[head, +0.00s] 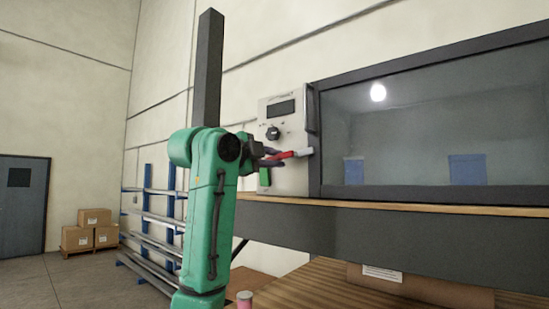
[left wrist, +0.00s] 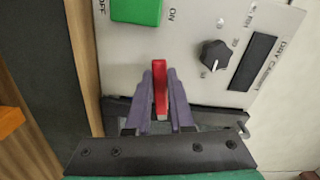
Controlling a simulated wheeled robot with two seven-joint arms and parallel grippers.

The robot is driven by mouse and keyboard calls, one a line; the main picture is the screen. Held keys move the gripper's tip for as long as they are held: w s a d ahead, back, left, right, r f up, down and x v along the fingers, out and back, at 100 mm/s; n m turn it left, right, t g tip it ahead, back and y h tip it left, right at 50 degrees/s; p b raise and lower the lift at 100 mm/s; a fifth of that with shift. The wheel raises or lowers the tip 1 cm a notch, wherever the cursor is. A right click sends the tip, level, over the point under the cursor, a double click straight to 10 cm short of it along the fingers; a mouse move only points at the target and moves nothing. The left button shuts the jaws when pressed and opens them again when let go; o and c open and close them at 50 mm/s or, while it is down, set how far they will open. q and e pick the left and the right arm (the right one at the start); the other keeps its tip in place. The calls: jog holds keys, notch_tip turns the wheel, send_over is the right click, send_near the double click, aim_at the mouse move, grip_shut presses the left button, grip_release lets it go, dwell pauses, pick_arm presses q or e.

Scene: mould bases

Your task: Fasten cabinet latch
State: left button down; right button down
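The dry cabinet has a pale control panel (head: 288,120) on its left and a wide dark-framed glass door (head: 420,130) on its right. The latch's red handle (head: 287,155) sticks out to the left from a light grey latch piece (head: 304,151) by the door frame. My left gripper (head: 272,157) is at the red handle. In the left wrist view the red handle (left wrist: 160,84) stands between the purple fingers of my left gripper (left wrist: 161,95), which look closed against its sides. The gripper partly hides the handle. My right gripper is out of view.
A green switch (head: 265,177) and a black dial (head: 273,133) sit on the panel close to my left gripper. The cabinet stands on a wooden-topped bench (head: 420,208). A cardboard box (head: 420,287) lies on the lower shelf. A rack and stacked boxes (head: 92,237) stand at left.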

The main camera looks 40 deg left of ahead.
pick_arm(q)
jog(key=shift+r+m, duration=0.1)
jog(key=shift+m, duration=0.2)
jog(key=shift+r+m, duration=0.5)
jog(key=shift+m, duration=0.7)
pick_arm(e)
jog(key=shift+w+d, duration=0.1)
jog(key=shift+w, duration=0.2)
pick_arm(q)
jog(key=c, duration=1)
grip_release()
jog(key=shift+o, duration=1)
jog(key=shift+w+f, duration=0.1)
jog(key=shift+w, duration=0.1)
jog(key=shift+w+f, duration=0.15)
jog(key=shift+w, duration=0.2)
jog(key=s+b, duration=0.5)
jog(key=s, duration=0.9)
jog(key=shift+s+d+b, duration=0.15)
jog(key=shift+s+b, duration=0.15)
jog(key=shift+s, duration=0.05)
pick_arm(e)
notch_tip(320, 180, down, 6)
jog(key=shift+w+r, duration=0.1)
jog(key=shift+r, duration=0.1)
pick_arm(q)
jog(key=shift+w, duration=0.15)
